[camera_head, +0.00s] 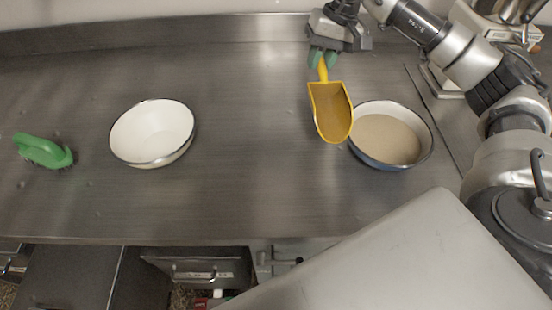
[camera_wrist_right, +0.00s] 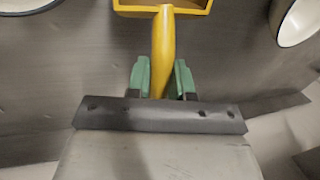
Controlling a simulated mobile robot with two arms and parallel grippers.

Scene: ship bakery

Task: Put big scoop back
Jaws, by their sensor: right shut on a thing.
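The big scoop (camera_head: 331,110) is yellow, and in the head view it hangs from my right gripper (camera_head: 323,58) with its open pan toward the front. My right gripper is shut on its handle. In the right wrist view the scoop's handle (camera_wrist_right: 163,50) runs between the green fingertips of my right gripper (camera_wrist_right: 163,80). The pan looks empty and is cut off at the top of that view. In the head view the scoop's right edge is close beside a bowl of tan, powdery contents (camera_head: 428,148). My left gripper is not in view.
An empty white bowl (camera_head: 152,132) stands left of centre on the metal counter (camera_head: 245,190). A green-handled brush (camera_head: 42,150) lies at the far left. A machine with a metal bowl (camera_head: 510,20) stands at the back right. The counter between the bowls is clear. An open drawer (camera_head: 200,270) is below.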

